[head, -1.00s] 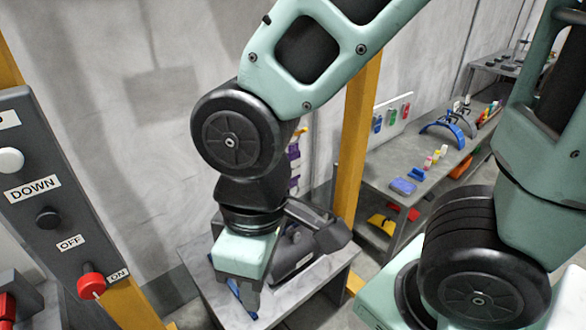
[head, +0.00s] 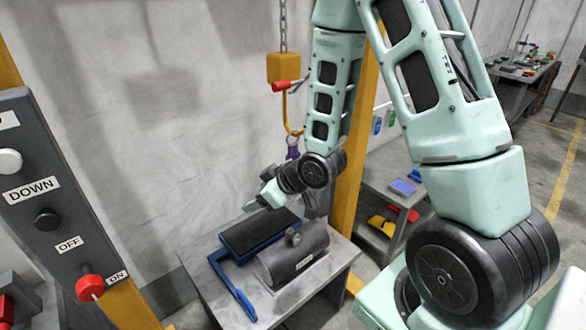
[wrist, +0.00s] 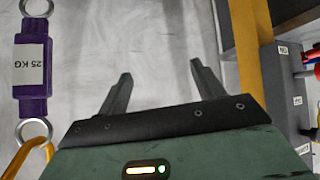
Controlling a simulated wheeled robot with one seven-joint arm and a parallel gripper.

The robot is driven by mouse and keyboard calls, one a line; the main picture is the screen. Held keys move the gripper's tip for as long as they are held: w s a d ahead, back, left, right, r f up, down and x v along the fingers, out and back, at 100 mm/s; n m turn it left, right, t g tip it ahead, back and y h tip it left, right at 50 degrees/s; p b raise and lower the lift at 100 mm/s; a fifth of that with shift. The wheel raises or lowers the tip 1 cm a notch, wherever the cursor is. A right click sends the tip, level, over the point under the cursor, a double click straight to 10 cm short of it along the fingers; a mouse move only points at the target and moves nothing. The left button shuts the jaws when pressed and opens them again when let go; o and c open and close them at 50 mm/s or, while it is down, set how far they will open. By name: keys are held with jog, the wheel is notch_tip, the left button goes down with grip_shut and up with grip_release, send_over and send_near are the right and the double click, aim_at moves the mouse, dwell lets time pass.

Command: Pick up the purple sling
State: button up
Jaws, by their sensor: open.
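The purple sling (head: 292,150) hangs from the hook of a chain hoist in the head view, its lower part hidden by my arm. In the wrist view the purple sling (wrist: 31,75) lies at the far left, with a metal ring at each end and a white "25 KG" label. The yellow hook (wrist: 22,158) is at its lower ring in that picture. My gripper (wrist: 160,85) is open, with nothing between its fingers. The sling is outside the jaws, left of them and apart. In the head view my gripper (head: 266,200) is small, below the sling.
Below, a grey table (head: 213,290) carries a dark barrel (head: 290,258) and a blue frame (head: 238,292) with a black plate. A yellow post (head: 352,190) stands to the right, a button panel (head: 42,190) at left. A yellow hoist block (head: 283,68) hangs above.

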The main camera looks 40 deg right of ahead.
jog(key=s+d+m+t+h, duration=0.1)
jog(key=s+d+m+t, duration=0.25)
jog(key=d, duration=0.55)
jog(key=s+d+m+t+h, duration=0.1)
jog(key=s+d+m+t, duration=0.15)
jog(key=d+t, duration=0.4)
jog(key=w+d+f+g+b, duration=0.1)
jog(key=w+b, duration=0.8)
jog(key=b, duration=0.7)
jog(key=shift+d+n+h, duration=0.4)
jog(key=shift+w+f+b, duration=0.1)
jog(key=shift+b, duration=0.35)
jog(key=w+p, duration=0.2)
jog(key=w, duration=0.5)
jog(key=shift+w+a+r, duration=0.15)
jog(key=shift+w+r, duration=0.05)
jog(key=shift+w, duration=0.15)
jog(key=c, duration=1.3)
